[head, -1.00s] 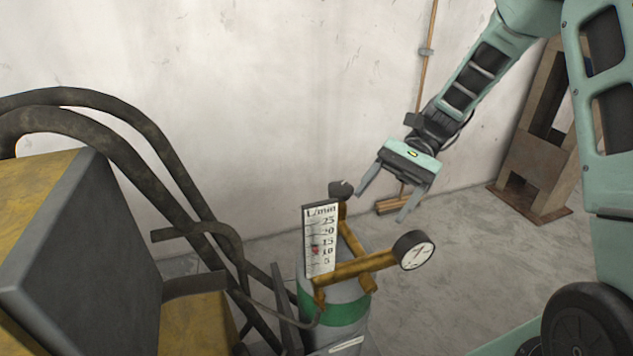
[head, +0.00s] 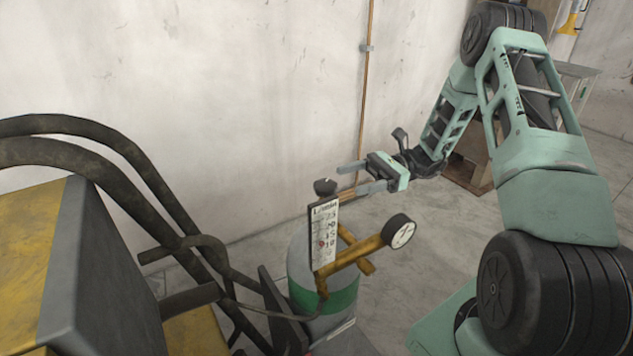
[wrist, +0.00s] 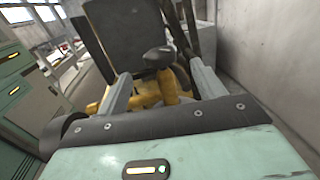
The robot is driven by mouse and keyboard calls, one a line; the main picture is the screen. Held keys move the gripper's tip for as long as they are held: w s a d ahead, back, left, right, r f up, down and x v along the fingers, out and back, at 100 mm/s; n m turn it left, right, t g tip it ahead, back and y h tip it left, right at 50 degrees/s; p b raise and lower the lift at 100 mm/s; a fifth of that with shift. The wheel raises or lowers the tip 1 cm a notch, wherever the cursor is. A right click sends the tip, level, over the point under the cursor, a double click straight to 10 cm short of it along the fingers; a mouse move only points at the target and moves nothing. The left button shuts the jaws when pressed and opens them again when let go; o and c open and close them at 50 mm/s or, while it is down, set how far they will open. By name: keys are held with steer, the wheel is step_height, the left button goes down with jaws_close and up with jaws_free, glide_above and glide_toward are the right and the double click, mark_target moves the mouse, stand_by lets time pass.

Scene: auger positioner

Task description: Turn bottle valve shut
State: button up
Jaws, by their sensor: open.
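The gas bottle (head: 305,262) is grey with a green band (head: 343,299) and stands upright at the centre of the head view. Its dark valve knob (head: 325,187) sits on top, behind a white L/min scale (head: 323,238). The knob also shows in the wrist view (wrist: 158,56), between and beyond the two fingers. My gripper (head: 346,180) is open and empty, just right of the knob, with its fingers pointing left toward it. In the wrist view my gripper (wrist: 160,72) frames the knob, which looks clear of both fingers.
A brass pipe (head: 350,254) with a round gauge (head: 399,231) sticks out right, below my gripper. Thick dark hoses (head: 150,190) and a grey and yellow machine (head: 85,270) fill the left. A wall is behind. Open floor lies right of the bottle.

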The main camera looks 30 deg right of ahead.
mark_target(315, 189)
steer(key=a+p, duration=0.1)
steer(key=a, duration=0.2)
steer(key=w+a+p, duration=0.1)
steer(key=a, duration=0.2)
steer(key=a+p, duration=0.1)
steer(key=a, duration=0.2)
steer(key=shift+w+a, duration=0.2)
steer(key=shift+a, duration=0.2)
steer(key=c, duration=1)
